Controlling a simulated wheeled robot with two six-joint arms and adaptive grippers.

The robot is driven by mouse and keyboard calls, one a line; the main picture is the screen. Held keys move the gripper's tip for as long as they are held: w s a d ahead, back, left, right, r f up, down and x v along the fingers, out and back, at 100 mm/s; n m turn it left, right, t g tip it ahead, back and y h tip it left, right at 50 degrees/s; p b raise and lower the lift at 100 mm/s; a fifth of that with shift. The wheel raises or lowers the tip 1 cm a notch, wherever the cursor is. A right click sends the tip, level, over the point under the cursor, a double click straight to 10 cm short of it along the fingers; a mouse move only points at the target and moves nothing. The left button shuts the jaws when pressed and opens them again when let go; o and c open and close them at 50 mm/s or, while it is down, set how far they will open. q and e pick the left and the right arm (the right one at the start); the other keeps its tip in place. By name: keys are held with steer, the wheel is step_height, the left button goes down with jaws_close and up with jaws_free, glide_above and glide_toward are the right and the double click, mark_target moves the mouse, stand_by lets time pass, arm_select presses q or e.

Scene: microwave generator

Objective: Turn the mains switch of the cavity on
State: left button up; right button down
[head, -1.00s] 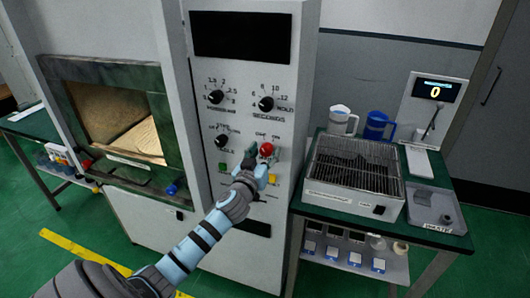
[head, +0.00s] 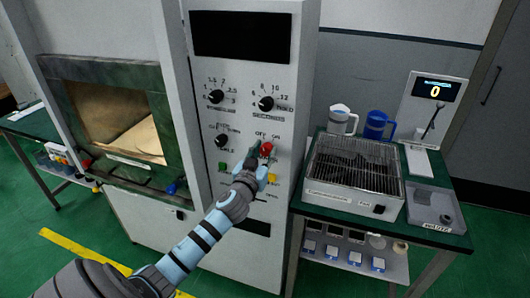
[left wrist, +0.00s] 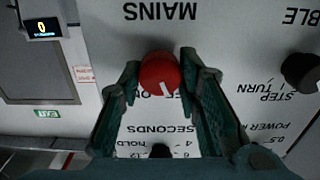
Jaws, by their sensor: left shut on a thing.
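The red mains knob (head: 267,147) is on the tall cabinet's front panel, below the OFF and ON labels. In the left wrist view the knob (left wrist: 159,72) sits between the fingers under an upside-down MAINS label (left wrist: 160,12). Its white pointer line slants down and slightly right there; the position labels beside it are partly hidden. My left gripper (head: 259,159) is shut on the knob, with one finger (left wrist: 128,80) on each side. My right gripper is not in view.
Several black knobs (head: 216,97) are above on the panel. Green (head: 222,167) and yellow (head: 272,177) buttons are close to my gripper. The open cavity (head: 115,115) is left. A bench with a grill-topped box (head: 355,165), jugs (head: 375,125) and a display (head: 436,91) stands right.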

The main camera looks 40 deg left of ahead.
arm_select(q)
steer(key=m+p, duration=0.1)
steer(key=m, duration=0.4)
steer(key=m+p, duration=0.1)
steer(key=m, duration=0.4)
steer(key=shift+f, duration=0.1)
stand_by(0.4)
steer(key=o, duration=1.1)
steer(key=shift+o, duration=0.2)
steer(key=shift+d, duration=0.1)
steer(key=v, duration=1.2)
